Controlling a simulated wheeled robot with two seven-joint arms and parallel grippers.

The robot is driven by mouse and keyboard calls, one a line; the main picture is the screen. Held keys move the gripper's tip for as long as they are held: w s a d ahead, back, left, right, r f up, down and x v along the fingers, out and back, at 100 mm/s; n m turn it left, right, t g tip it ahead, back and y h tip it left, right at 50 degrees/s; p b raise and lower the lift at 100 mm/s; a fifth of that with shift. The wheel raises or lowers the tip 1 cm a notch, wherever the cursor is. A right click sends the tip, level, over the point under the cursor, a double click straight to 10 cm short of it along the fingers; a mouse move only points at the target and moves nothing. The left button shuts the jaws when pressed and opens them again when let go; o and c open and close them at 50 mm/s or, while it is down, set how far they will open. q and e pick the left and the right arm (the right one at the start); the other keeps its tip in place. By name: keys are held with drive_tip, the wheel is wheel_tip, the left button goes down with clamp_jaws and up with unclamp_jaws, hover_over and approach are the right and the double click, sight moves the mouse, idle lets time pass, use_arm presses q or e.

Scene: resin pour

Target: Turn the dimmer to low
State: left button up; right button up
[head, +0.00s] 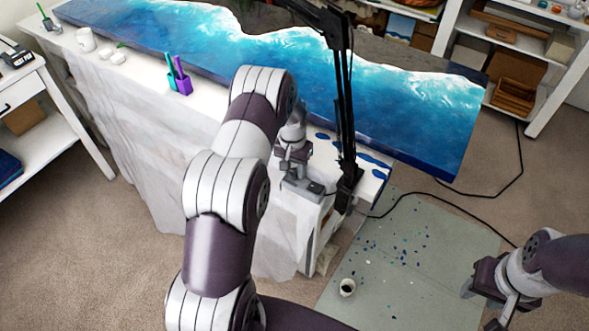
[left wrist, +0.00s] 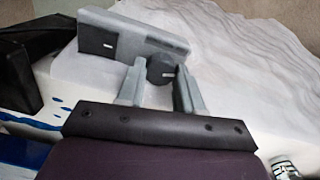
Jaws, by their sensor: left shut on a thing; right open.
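The dimmer (head: 305,191) is a small grey box at the table's front right corner, beside the foot of a black lamp arm. My left gripper (head: 291,172) is at the dimmer. In the left wrist view its fingers (left wrist: 159,80) stand on either side of the knob and are shut on it. The dimmer's scale cannot be read. My right gripper (head: 485,303) is open and empty, low at the right, away from the dimmer.
A blue and white resin slab (head: 420,105) lies on the sheet-draped table. The black lamp arm (head: 343,100) rises close to my left gripper. A cup (head: 347,287) stands on a spotted grey floor mat (head: 440,260). A black cable (head: 470,203) runs across the floor. Shelves stand behind.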

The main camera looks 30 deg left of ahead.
sight(292, 171)
use_arm(q)
drive_tip(key=shift+n+b, duration=0.35)
drive_tip(key=shift+n, duration=1.85)
drive_tip(key=o, duration=1)
drive_tip(key=shift+o, duration=0.2)
wheel_tip(292, 171, up, 13)
drive_tip(key=b, duration=0.2)
drive_tip(key=shift+s+a, duration=0.15)
drive_tip(key=shift+a, duration=0.1)
drive_tip(key=shift+f, duration=0.1)
